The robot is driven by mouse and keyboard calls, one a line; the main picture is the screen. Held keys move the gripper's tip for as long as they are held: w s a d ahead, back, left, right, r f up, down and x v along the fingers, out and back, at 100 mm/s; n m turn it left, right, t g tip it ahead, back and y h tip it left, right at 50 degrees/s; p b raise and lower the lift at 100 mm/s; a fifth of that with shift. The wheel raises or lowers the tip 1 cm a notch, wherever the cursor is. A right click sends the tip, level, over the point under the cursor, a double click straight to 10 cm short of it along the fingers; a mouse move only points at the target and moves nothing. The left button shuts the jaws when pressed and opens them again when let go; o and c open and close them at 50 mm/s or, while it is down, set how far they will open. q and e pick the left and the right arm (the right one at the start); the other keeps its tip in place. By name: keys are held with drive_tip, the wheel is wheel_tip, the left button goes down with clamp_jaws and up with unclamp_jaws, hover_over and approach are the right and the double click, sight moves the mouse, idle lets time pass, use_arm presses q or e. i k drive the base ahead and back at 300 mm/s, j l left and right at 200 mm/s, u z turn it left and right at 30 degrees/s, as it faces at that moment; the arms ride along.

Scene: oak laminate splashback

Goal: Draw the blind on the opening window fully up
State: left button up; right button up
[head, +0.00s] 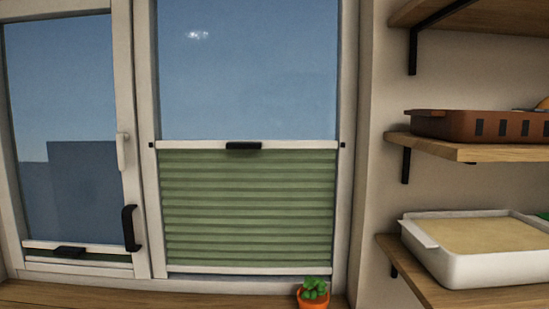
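The opening window is the left sash (124,80), with a white handle (122,152) and a black pull handle (129,228) on its right stile. Its blind (105,257) is folded into a thin green strip at the bottom of the glass. The blind's white top rail (100,249) carries a black grip tab (69,252). The glass above it is uncovered. Neither of my grippers is in view.
The right window has a green pleated blind (248,208) covering its lower half, with a black tab (244,146) on its rail. A potted plant (313,293) stands on the wooden sill (150,295). Shelves at right hold a brown basket (478,125) and a white tray (495,271).

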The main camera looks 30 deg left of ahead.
sight(71, 249)
drive_tip(key=u, duration=2.25)
